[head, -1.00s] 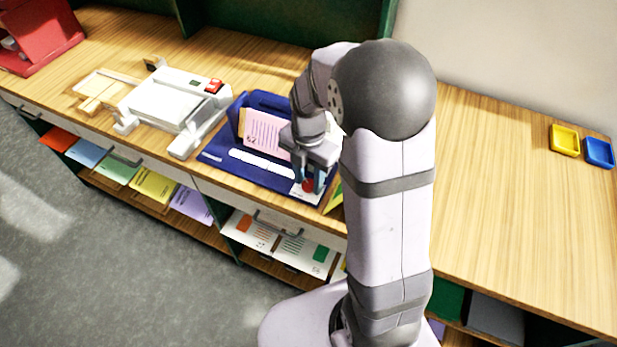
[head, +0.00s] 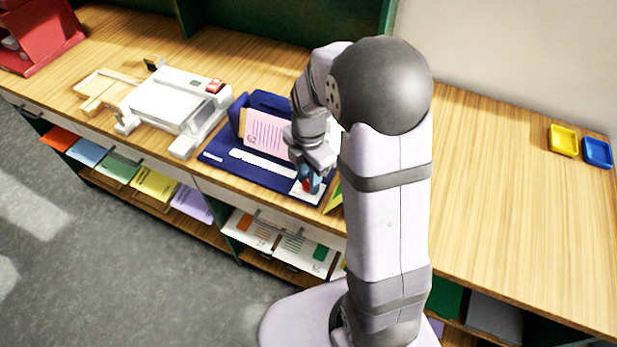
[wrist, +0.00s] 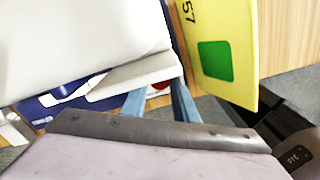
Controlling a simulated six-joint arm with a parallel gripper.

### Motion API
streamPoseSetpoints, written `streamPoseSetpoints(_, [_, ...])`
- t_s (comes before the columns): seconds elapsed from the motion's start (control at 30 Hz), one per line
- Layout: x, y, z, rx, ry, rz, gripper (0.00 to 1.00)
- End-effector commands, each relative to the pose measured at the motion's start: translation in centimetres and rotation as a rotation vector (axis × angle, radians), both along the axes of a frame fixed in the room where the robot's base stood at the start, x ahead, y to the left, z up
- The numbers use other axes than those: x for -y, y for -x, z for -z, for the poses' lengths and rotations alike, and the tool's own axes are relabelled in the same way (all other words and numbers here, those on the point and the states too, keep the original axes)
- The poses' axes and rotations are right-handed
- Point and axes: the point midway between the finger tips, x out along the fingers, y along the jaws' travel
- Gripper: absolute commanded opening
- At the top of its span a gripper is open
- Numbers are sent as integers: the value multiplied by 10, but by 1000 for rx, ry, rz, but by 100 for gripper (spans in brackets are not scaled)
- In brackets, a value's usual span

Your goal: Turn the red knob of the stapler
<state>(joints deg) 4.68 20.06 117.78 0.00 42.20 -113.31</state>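The stapler is the dark blue machine (head: 222,158) on the desk, with a pink card (head: 268,137) standing in it. Its red knob (head: 306,187) is at the front right corner on a white plate, mostly covered by my fingers. My gripper (head: 311,180) points down at the knob, its blue fingers around it and seemingly closed on it. In the wrist view, the two fingers (wrist: 160,104) reach down with a small gap between them, and a trace of red shows there. How far the knob is turned is hidden.
A yellow card (head: 333,196) stands close to the gripper's right; it looms large in the wrist view (wrist: 215,45). A white machine (head: 175,105) with a red switch is left of the stapler. Yellow (head: 563,140) and blue trays (head: 597,152) lie far right.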

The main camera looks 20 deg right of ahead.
Motion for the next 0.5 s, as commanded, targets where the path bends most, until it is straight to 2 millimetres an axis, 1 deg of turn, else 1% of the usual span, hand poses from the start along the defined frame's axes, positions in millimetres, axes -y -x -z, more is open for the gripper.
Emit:
streamPoseSetpoints(0.03, [0,0,0,1,1,0,38])
streamPoseSetpoints(0.07, [0,0,0,1,1,-1,45])
streamPoseSetpoints(0.37, [0,0,-1,1,1,-1,45])
streamPoseSetpoints(0.5, [0,-1,-7,4,1,-2,45])
